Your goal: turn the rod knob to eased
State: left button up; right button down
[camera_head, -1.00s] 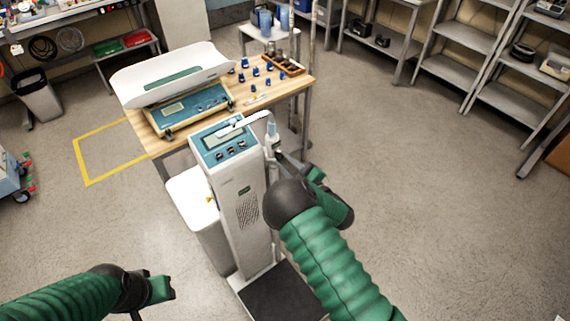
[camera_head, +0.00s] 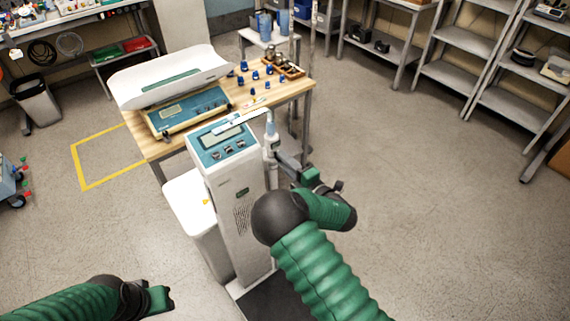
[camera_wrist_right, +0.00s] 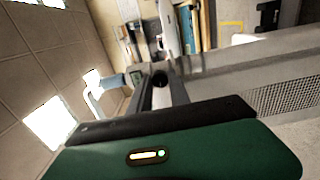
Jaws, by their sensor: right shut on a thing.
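The rod knob (camera_wrist_right: 160,77) is a small dark round piece between my right fingertips in the right wrist view. It sits on the height rod (camera_head: 270,133) beside the tall white column scale (camera_head: 232,185). My right gripper (camera_head: 276,153) is shut on the knob, reaching in from the right of the column; the fingers also show in the right wrist view (camera_wrist_right: 161,84). In the head view the fingers mostly hide the knob, and I cannot read any marking on it. My left gripper (camera_head: 162,299) hangs at the lower left, away from the scale; its jaws are not clear.
A wooden table (camera_head: 295,88) behind the column holds a baby scale (camera_head: 170,75), blue-topped weights and a weight box. A white bin (camera_head: 188,205) stands left of the column. Metal shelves (camera_head: 445,75) line the back right. Floor on the right is clear.

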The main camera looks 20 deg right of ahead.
jog(key=shift+s+a+f+n, duration=0.1)
jog(key=shift+s+f+n, duration=0.05)
jog(key=shift+f+n, duration=0.3)
dwell(0.3)
jog(key=c, duration=1.5)
grip_release()
jog(key=shift+o, duration=1.3)
jog(key=shift+r, duration=0.1)
jog(key=shift+o, duration=0.2)
jog(key=shift+r, duration=0.15)
jog(key=b+v, duration=0.4)
jog(key=v, duration=1.2)
jog(key=shift+s+b, duration=0.35)
jog(key=shift+b, duration=0.05)
